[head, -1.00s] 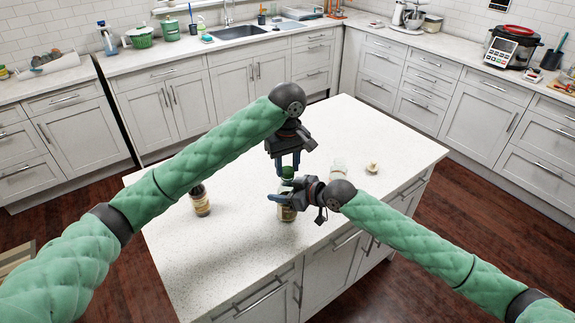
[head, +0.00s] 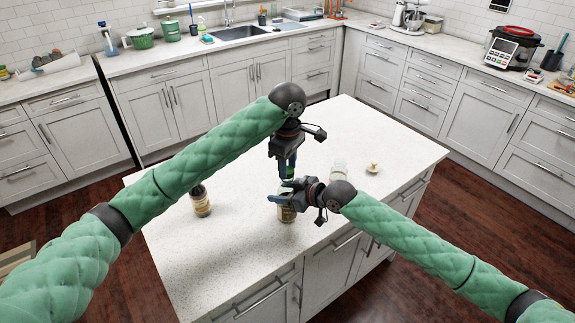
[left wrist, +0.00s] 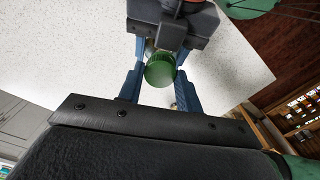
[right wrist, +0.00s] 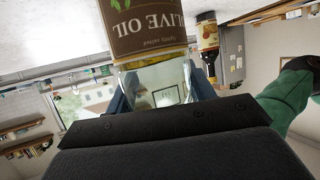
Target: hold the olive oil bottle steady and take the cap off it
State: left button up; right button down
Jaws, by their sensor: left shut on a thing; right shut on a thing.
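The olive oil bottle (head: 287,214) stands on the island counter. Its brown label reading "OLIVE OIL" (right wrist: 145,28) fills the top of the right wrist view, upside down there. My right gripper (head: 285,197) is shut around the bottle's clear glass body from the side. My left gripper (head: 289,174) points down from above and is shut on the green cap (left wrist: 160,70), which shows between its blue fingers in the left wrist view. The cap is over the bottle's top. The join between cap and neck is hidden, so I cannot tell whether they touch.
A dark bottle with a pale label (head: 201,201) stands to the left on the island (head: 235,255). A clear glass jar (head: 338,168) and a small cream object (head: 373,168) stand to the right. The island's front edge is close to the olive oil bottle.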

aim_at(288, 170)
pick_arm(q)
jog(key=shift+r, duration=0.7)
jog(key=shift+r, duration=0.35)
jog(key=shift+r, duration=0.1)
jog(key=shift+r, duration=1.95)
pick_arm(e)
jog(key=shift+c, duration=2.3)
grip_release()
jog(key=shift+d, duration=0.1)
